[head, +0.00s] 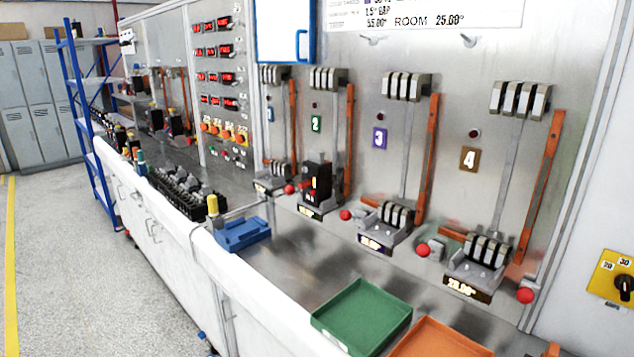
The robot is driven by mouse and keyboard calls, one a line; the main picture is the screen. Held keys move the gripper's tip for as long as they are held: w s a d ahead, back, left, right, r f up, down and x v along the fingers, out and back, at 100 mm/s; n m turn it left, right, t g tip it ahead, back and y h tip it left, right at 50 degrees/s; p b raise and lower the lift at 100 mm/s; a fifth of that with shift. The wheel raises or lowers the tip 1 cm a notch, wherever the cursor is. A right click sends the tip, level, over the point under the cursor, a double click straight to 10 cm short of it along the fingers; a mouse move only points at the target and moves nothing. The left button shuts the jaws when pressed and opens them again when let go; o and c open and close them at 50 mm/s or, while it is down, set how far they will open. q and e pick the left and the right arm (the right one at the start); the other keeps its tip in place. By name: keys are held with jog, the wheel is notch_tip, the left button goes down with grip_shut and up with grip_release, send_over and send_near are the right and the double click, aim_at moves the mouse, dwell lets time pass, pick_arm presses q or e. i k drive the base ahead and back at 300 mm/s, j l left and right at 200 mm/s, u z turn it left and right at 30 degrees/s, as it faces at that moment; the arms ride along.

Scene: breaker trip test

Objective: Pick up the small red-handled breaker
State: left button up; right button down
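A small black breaker with red on its front (317,176) stands upright in the test fixture at station 2 (318,209), below the green "2" label. It looks like the red-handled breaker, but its handle is too small to make out clearly. Several more black breakers (178,192) stand in a row on the bench further left, and their handle colours cannot be told. Neither of my grippers is in view.
Stations 3 (385,237) and 4 (476,277) hold no breaker. A green tray (362,318) and an orange tray (446,339) lie at the bench front. A blue fixture (241,233) sits left of them. The floor left of the bench is clear.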

aim_at(320, 173)
jog(key=z, duration=1.95)
jog(key=u, duration=1.95)
jog(key=i+j+z, duration=0.4)
jog(key=j, duration=0.35)
